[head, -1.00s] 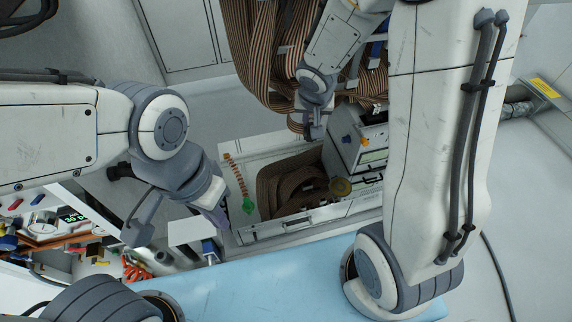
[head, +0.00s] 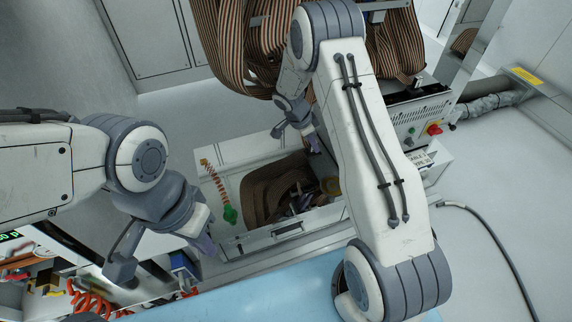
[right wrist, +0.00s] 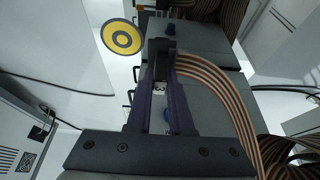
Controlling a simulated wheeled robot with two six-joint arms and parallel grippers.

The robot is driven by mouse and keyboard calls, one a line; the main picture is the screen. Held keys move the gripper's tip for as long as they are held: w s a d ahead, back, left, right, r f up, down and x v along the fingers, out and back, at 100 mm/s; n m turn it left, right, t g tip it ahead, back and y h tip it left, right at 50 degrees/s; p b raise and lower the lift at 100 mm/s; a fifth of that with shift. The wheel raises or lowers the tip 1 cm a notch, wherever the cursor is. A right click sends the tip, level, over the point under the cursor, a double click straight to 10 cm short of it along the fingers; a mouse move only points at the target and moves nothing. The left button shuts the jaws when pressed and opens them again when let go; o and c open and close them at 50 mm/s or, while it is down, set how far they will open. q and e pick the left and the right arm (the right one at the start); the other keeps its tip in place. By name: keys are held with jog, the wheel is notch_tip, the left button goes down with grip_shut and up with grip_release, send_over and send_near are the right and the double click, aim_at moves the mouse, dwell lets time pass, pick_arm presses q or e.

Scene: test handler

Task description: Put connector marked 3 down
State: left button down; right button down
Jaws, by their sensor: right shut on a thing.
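In the right wrist view my right gripper (right wrist: 163,78) is shut on the dark connector (right wrist: 161,52), with a "3" label showing between the purple fingers. A striped brown ribbon cable (right wrist: 222,82) runs from the connector to the right. In the head view my right gripper (head: 311,140) is over the back of the open tray (head: 285,228); the connector cannot be made out there. My left gripper (head: 207,242) hangs at the tray's front left, apart from the connector; whether its jaws are open is unclear.
Brown ribbon cables hang at the back (head: 235,50) and lie coiled in the tray. A green-tipped coiled cord (head: 229,214) lies on the tray's left side. A yellow disc (right wrist: 124,37) is near the connector. A box with a red switch (head: 434,129) stands right. A blue mat (head: 250,290) is in front.

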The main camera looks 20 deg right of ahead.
jog(key=shift+w+a+f+b, duration=0.8)
jog(key=shift+a+f, duration=0.2)
jog(key=shift+f, duration=0.45)
jog(key=shift+w+a+f+b, duration=0.8)
jog(key=shift+a+f, duration=0.25)
jog(key=shift+f, duration=0.35)
jog(key=shift+w+a+f+b, duration=0.8)
jog(key=shift+a+f, duration=0.2)
jog(key=shift+f, duration=0.45)
jog(key=shift+f, duration=0.2)
jog(key=c, duration=0.8)
grip_release()
